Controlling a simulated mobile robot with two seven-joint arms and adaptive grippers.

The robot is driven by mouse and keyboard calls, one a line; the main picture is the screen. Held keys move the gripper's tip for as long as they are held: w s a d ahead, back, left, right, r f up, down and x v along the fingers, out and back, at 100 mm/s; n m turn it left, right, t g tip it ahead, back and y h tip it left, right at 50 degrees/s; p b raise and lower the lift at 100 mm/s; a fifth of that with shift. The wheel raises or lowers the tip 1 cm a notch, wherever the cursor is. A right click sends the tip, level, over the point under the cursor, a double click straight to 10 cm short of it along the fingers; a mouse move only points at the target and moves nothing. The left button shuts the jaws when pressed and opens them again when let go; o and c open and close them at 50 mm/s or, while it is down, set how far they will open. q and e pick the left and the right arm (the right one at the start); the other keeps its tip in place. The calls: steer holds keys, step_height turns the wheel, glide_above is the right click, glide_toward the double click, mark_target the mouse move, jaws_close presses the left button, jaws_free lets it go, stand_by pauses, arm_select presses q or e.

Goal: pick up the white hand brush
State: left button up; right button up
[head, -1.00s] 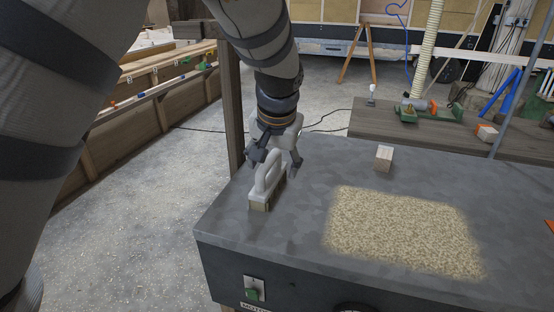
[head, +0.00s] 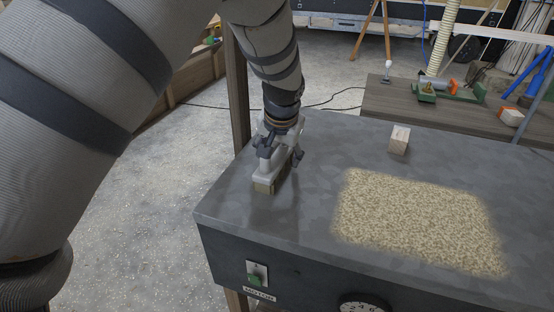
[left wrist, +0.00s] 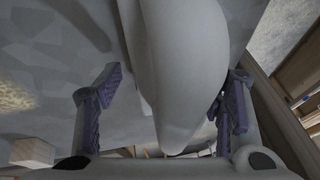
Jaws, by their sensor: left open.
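The white hand brush (head: 265,180) stands on the grey machine top near its left edge, bristles down, its loop handle upward. My left gripper (head: 281,156) is lowered over the brush from behind, and its fingers hide part of the handle. In the left wrist view the white handle (left wrist: 185,75) fills the middle, between the two open fingers of my left gripper (left wrist: 165,105). Both fingers look apart from the handle. My right gripper is out of view.
A wooden post (head: 238,95) stands close left of my forearm. A brown bench (head: 400,100) with tools is behind. The surface between brush and sawdust is clear.

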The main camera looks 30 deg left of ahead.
arm_select(q)
steer(key=shift+r, duration=0.25)
steer(key=c, duration=1.2)
steer(key=shift+c, duration=0.2)
